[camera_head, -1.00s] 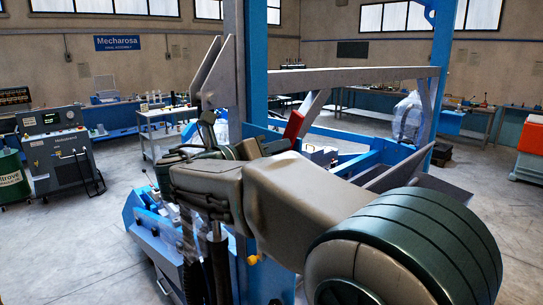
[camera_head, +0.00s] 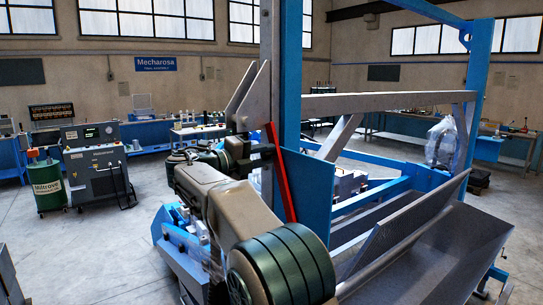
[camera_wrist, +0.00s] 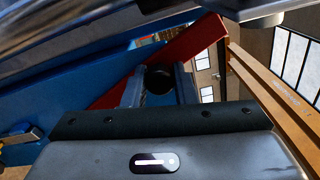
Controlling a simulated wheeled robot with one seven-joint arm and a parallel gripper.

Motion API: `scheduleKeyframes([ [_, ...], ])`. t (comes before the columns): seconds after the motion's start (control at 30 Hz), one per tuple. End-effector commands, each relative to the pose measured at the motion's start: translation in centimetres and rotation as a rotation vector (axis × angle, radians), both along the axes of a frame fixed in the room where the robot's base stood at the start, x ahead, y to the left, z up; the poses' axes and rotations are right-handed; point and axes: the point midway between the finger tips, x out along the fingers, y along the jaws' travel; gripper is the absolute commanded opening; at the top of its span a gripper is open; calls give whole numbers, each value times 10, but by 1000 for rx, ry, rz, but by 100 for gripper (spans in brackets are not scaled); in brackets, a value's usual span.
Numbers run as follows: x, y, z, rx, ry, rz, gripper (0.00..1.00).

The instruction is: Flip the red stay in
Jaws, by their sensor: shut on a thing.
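The red stay (camera_head: 281,180) is a long, narrow red bar. In the head view it stands steeply, leaning with its top to the left, along the edge of a blue panel (camera_head: 310,185) on the frame. In the wrist view the red stay (camera_wrist: 203,40) runs slantwise across the picture, beyond a dark round knob (camera_wrist: 158,79). My gripper (camera_wrist: 160,72) has its two fingers at the stay and is shut on it. The exact contact is partly hidden by the knob. In the head view my arm's wrist is beside the stay's upper part, and the fingertips are hard to make out.
A blue post and a grey crossbeam (camera_head: 390,104) stand close to my arm. A sloping grey metal trough (camera_head: 430,255) fills the lower right. A welding-type cabinet (camera_head: 97,160) and a green drum (camera_head: 49,187) stand at the left. The floor (camera_head: 100,250) at left is open.

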Motion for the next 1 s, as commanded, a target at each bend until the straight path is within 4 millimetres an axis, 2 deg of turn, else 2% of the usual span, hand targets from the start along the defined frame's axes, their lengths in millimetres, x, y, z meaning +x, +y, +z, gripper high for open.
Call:
scheduleKeyframes([
  [0.2, 8, 7, -5, -29, 46, 2, 0],
  [0.67, 10, 9, -7, -38, 60, 5, 0],
  [0.7, 11, 9, -7, -38, 60, 5, 28],
  [0.77, 11, 9, -7, -38, 60, 5, 44],
  [0.8, 11, 9, -7, -37, 59, 5, 47],
  [1.0, 11, 7, -6, -37, 58, 0, 47],
])
